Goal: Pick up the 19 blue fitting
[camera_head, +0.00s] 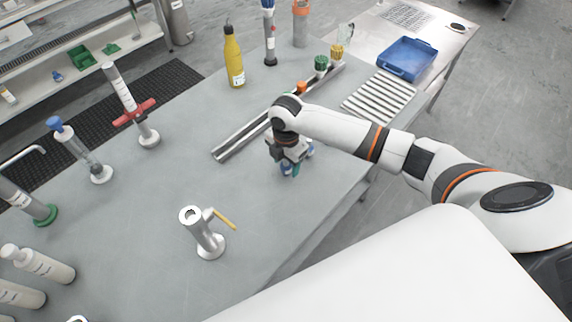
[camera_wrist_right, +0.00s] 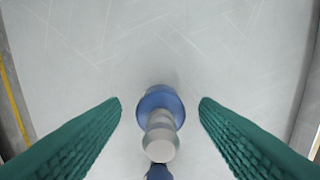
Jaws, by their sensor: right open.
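The blue fitting (camera_wrist_right: 160,98) shows in the right wrist view, with a blue round flange and a grey stepped stem that points toward the camera. It lies between the two teal ridged fingers of my right gripper (camera_wrist_right: 160,113), with a clear gap on each side. The fingers are open and do not touch it. In the head view my right gripper (camera_head: 290,171) points down low over the grey table, and it largely hides the fitting there. A darker blue piece sits at the lower edge of the wrist view. My left gripper is not in view.
A metal rail (camera_head: 240,139) runs behind my right gripper. A ribbed white rack (camera_head: 378,97) and a blue tray (camera_head: 407,58) are at the back right. A metal valve with a yellow handle (camera_head: 205,235) stands in front. A yellow bottle (camera_head: 234,60) stands behind.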

